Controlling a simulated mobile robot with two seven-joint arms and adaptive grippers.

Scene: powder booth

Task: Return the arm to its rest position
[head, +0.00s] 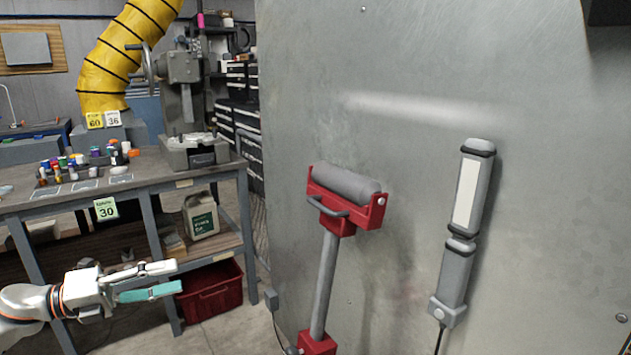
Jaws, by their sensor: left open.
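My left arm comes in from the lower left of the head view. Its gripper (165,279) is open and empty, with one pale finger above and one teal-padded finger below. It points right, in front of the workbench's lower part and left of the red crate. It touches nothing that I can see. My right gripper is not in view.
A workbench (150,182) with small bottles stands at the left. A red crate (212,300) sits on the floor under it. A red roller stand (328,270) and a grey lamp (465,205) are before a large metal panel (400,80). Some floor shows at the bottom centre.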

